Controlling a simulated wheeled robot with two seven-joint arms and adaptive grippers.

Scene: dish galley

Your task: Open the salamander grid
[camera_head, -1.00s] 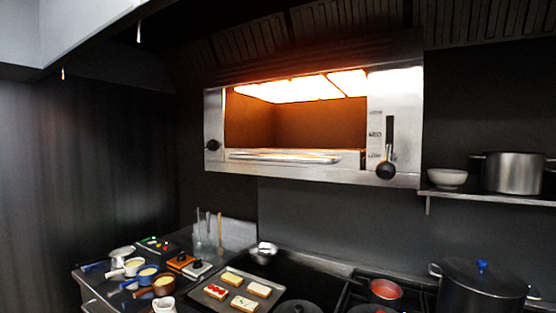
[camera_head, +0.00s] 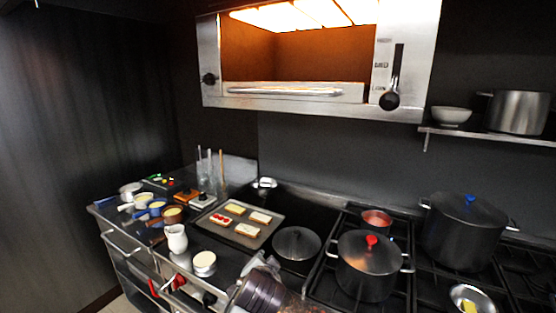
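The salamander (camera_head: 415,60) is a steel wall unit with a glowing top and an orange-lit opening. Its grid (camera_head: 285,91) lies low in the opening, with a pale front bar along its edge; it looks pushed in. A black ball-ended lever (camera_head: 389,100) hangs below a dark slot on the right panel. A black knob (camera_head: 209,79) is on the left panel. A grey and dark gripper (camera_head: 264,266), apparently my left, shows at the bottom edge, well below the salamander. Its finger state is unclear. My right gripper is not in view.
Below are a tray of toasts (camera_head: 257,239), a black pot with a red knob (camera_head: 366,267), a larger pot with a blue knob (camera_head: 464,233) and a white jug (camera_head: 176,240). A shelf (camera_head: 490,136) holds a bowl and a pot. The space before the salamander is clear.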

